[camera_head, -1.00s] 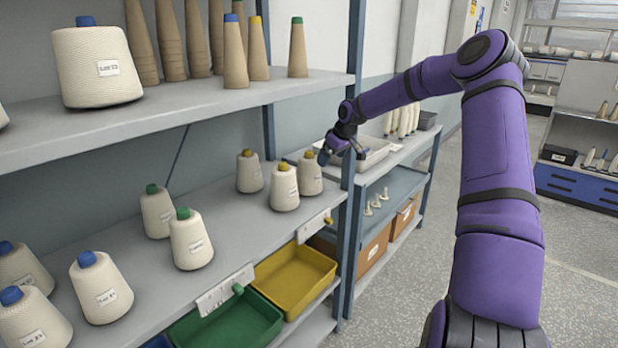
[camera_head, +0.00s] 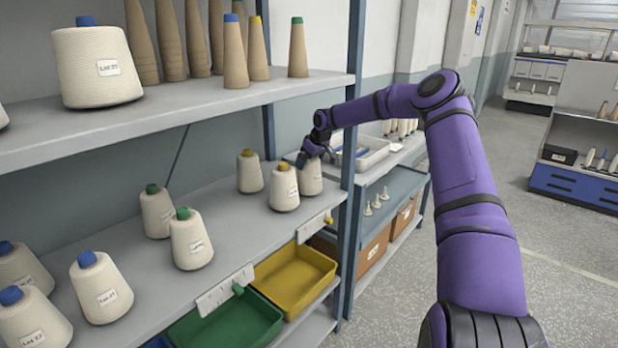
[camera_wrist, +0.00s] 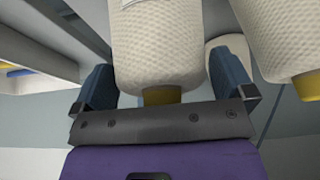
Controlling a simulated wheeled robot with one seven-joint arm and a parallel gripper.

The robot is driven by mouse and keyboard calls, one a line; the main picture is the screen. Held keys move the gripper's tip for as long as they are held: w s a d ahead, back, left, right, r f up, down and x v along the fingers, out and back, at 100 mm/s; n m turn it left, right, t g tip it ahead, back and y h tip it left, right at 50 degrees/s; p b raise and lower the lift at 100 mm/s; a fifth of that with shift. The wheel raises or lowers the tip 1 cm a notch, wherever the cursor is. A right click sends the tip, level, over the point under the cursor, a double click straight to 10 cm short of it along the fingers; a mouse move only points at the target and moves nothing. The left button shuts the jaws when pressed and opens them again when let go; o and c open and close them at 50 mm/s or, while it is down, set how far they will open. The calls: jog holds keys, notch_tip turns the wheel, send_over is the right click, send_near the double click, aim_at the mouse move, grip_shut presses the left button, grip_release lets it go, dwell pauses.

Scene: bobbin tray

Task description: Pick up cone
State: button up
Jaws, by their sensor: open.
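Three cream yarn cones with yellow tips stand on the middle shelf. The rightmost cone (camera_head: 311,178) has my gripper (camera_head: 310,152) at its top, which hides its yellow tip in the head view. The front yellow-tipped cone (camera_head: 284,190) is close to its left, and another yellow-tipped cone (camera_head: 249,174) is behind. In the wrist view, a cone (camera_wrist: 160,50) with a yellow tip lies between the two open blue-grey fingers of my gripper (camera_wrist: 165,85). Whether the fingers touch it I cannot tell. A second cone (camera_wrist: 285,40) is close outside the right finger.
Green-tipped cones (camera_head: 191,241) and blue-tipped cones (camera_head: 102,288) stand further left on the shelf (camera_head: 235,225). A blue-grey rack post (camera_head: 350,170) rises just right of my gripper. The upper shelf (camera_head: 190,110) holds brown cones. Yellow (camera_head: 297,272) and green bins hang below.

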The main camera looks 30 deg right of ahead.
jog(key=shift+f, duration=0.15)
jog(key=shift+w, duration=0.1)
jog(key=c, duration=1.2)
jog(key=shift+o, duration=0.2)
